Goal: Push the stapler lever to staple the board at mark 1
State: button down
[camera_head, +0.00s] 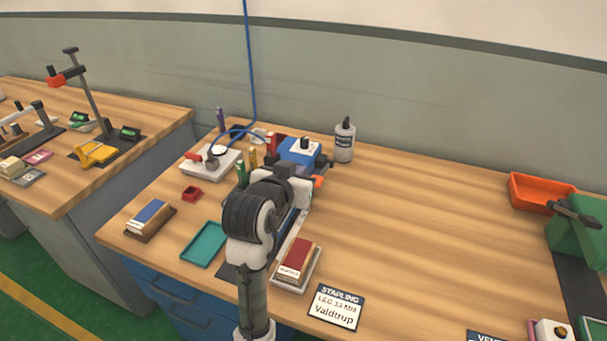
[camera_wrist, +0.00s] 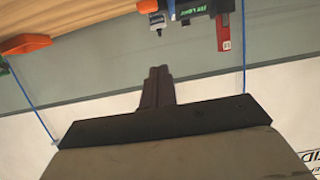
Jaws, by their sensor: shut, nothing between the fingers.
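A blue block with a white top and black knob (camera_head: 303,150), likely part of the stapler, stands at the back of the near bench. My arm covers much of the area in front of it, with a small orange part (camera_head: 318,183) showing at its right. My gripper (camera_wrist: 158,70) is shut and empty in the wrist view, its dark fingers together against the grey wall. In the head view it is beside or over the stapler area; contact cannot be told. The lever, the board and mark 1 cannot be made out.
A STAPLING sign (camera_head: 337,307), a tray with a red-brown block (camera_head: 296,262) and a teal tray (camera_head: 204,244) lie near the front edge. A bottle (camera_head: 344,142) stands behind; an orange bin (camera_head: 541,194) is at right. The bench's right middle is clear. A blue cable (camera_head: 250,70) hangs down.

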jog(key=shift+d+f, duration=0.15)
jog(key=shift+f, duration=0.1)
jog(key=w+d+f+p, duration=0.1)
jog(key=w+f, duration=0.1)
jog(key=w, duration=0.1)
jog(key=w+d+f+p, duration=0.1)
jog(key=w+f, duration=0.1)
jog(key=w+f+p, duration=0.2)
jog(key=w, duration=0.1)
jog(key=shift+w+d, duration=0.3)
jog(key=shift+d, duration=0.1)
jog(key=shift+f, duration=0.7)
